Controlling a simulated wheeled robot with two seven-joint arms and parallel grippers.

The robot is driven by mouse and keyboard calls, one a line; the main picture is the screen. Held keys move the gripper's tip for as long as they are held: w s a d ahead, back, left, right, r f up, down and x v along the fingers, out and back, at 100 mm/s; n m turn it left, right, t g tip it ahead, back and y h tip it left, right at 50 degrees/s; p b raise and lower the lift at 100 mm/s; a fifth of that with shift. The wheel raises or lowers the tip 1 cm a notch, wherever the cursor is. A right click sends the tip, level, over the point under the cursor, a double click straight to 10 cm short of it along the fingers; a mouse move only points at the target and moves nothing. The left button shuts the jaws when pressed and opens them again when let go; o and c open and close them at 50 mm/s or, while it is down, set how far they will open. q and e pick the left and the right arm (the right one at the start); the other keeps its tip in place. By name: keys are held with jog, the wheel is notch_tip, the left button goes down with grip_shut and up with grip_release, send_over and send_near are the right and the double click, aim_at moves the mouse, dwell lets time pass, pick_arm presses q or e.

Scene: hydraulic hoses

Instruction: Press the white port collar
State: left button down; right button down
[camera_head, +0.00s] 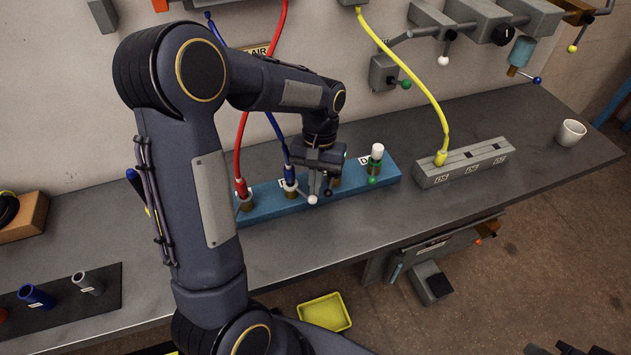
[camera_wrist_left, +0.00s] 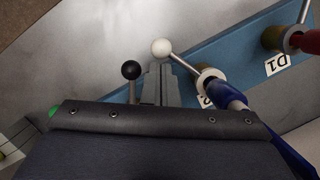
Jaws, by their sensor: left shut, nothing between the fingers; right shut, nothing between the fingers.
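The blue port block (camera_head: 268,209) lies on the bench with several ports. A blue hose (camera_head: 287,165) stands in one port, and the collar (camera_wrist_left: 211,76) around it carries a lever with a white ball (camera_head: 312,200). In the left wrist view that white ball (camera_wrist_left: 161,47) is just beyond and right of my fingertips. A black-ball lever (camera_wrist_left: 131,70) is left of them. My left gripper (camera_head: 315,187) is shut and empty, pointing down over the block beside the white-ball lever; contact cannot be told. My right gripper (camera_head: 572,349) barely shows at the bottom right edge, shut.
A red hose (camera_head: 239,150) stands in the port to the left. A white-topped plug (camera_head: 377,152) with a green-ball lever is at the block's right end. A grey block (camera_head: 465,168) with a yellow hose (camera_head: 420,85) and a white cup (camera_head: 571,133) stand further right.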

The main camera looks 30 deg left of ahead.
pick_arm(q)
jog(key=shift+s+d+m, duration=0.1)
jog(key=shift+s+m, duration=0.25)
jog(key=shift+m, duration=0.45)
jog(key=shift+s+m+y, duration=0.4)
jog(key=shift+m, duration=0.3)
jog(key=s+m, duration=0.1)
jog(key=m, duration=0.1)
jog(key=shift+s+m+y, duration=0.2)
jog(key=shift+m+y, duration=0.1)
jog(key=m, duration=0.1)
jog(key=s+a+m, duration=0.1)
jog(key=m, duration=0.1)
jog(key=s+m+y, duration=0.1)
jog(key=m, duration=0.1)
jog(key=shift+s+a, duration=0.2)
jog(key=shift+a, duration=0.1)
jog(key=shift+w, duration=0.15)
jog(key=shift+w+a+p, duration=0.15)
jog(key=shift+w+p, duration=0.2)
jog(key=shift+w, duration=0.35)
